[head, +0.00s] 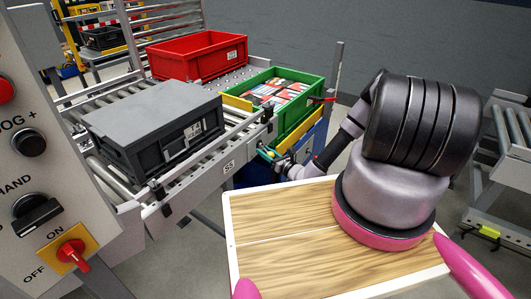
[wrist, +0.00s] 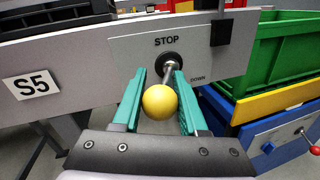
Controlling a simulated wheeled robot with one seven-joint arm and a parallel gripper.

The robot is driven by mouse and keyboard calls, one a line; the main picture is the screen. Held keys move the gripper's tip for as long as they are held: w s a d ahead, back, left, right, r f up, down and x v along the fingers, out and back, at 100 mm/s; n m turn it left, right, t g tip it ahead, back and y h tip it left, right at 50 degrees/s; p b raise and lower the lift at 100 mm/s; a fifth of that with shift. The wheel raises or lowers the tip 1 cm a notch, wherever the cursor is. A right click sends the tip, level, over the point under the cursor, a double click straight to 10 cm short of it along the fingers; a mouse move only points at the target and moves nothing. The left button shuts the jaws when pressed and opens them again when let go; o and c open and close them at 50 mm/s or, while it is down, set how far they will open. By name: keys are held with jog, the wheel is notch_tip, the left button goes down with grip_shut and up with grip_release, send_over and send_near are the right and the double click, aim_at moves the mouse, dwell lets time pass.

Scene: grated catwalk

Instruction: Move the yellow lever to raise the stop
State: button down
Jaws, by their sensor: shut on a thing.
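The yellow lever has a round yellow knob (wrist: 160,102) on a short metal rod (wrist: 171,72). The rod comes out of a dark round pivot on the grey plate (wrist: 130,47) marked STOP, with DOWN printed to the lower right. The knob sits slightly below the pivot in the wrist view. My gripper (wrist: 160,98) has its teal fingers on both sides of the lever and is shut on it. In the head view my gripper (head: 270,154) is at the conveyor's side rail, small and partly hidden. A yellow plate (head: 237,102) stands between the grey and green crates; I cannot tell whether it is the stop.
A grey lidded crate (head: 150,112) sits on the roller conveyor (head: 112,181). A red crate (head: 198,55) stands behind it. A control panel (head: 60,190) fills the left.

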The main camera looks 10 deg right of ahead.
jog(key=shift+c, duration=2.3)
grip_release()
jog(key=shift+s, duration=0.1)
jog(key=v, duration=1)
jog(key=shift+s+d, duration=0.2)
jog(key=shift+s, duration=0.05)
